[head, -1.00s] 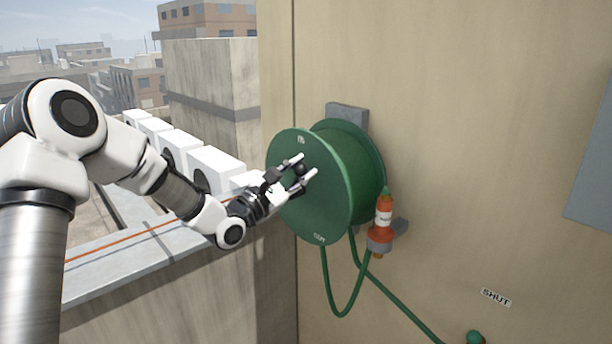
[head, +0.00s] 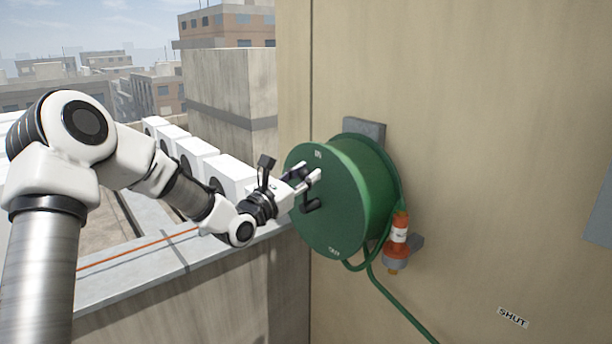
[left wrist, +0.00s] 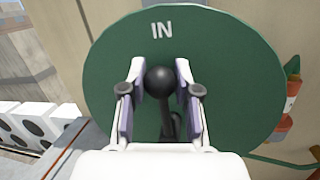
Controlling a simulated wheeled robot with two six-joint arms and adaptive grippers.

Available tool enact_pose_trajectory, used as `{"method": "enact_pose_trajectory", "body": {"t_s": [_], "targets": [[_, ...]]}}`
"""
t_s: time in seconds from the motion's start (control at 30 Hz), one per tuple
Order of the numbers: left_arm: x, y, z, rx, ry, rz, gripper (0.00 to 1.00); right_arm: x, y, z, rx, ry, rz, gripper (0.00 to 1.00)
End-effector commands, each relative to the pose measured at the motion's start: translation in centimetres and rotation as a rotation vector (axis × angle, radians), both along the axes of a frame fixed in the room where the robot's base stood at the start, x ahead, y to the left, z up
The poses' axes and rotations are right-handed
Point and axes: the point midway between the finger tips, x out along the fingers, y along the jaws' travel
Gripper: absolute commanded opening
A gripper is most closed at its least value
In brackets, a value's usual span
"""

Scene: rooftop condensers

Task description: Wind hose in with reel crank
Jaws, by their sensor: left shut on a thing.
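The green hose reel (head: 335,228) is mounted on the beige wall, its round face turned toward me and marked IN at the top and OUT at the bottom. My left gripper (head: 308,177) is at the reel's face, shut on the black knob of the reel crank (head: 311,206). In the left wrist view the crank knob (left wrist: 160,82) sits between the two fingers, below the word IN. The green hose (head: 398,304) makes a short, shallow loop under the reel and runs down to the lower right, out of view. My right gripper is not in view.
An orange fitting with a white label (head: 397,242) sits in a grey wall bracket right of the reel. A SHUT label (head: 513,317) is low on the wall. A parapet (head: 135,277) and white condenser units (head: 228,174) lie to the left.

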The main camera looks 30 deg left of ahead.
Motion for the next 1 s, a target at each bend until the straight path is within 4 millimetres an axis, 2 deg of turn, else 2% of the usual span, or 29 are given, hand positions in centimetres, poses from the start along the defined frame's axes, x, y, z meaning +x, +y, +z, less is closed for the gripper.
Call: {"method": "enact_pose_trajectory", "body": {"t_s": [0.27, 0.3, 0.33, 0.73, 0.87, 1.0], "targets": [[0.0, 0.0, -0.1, -0.001, 0.001, 0.001, 0.00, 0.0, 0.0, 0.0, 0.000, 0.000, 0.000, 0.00], [0.0, 0.0, -0.1, -0.001, 0.001, 0.001, 0.45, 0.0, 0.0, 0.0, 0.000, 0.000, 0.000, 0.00], [0.0, 0.0, -0.1, -0.001, 0.001, 0.001, 0.56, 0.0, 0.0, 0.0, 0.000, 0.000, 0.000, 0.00], [-0.6, 0.2, -0.1, -0.001, 0.000, 0.002, 0.57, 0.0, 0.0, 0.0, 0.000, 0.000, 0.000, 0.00], [-2.7, 0.7, -0.5, -0.009, 0.000, 0.002, 0.57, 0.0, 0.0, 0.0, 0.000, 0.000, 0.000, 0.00], [-6.1, 1.2, -1.1, -0.013, -0.001, 0.001, 0.57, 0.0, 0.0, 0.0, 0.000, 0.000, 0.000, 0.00]]}}
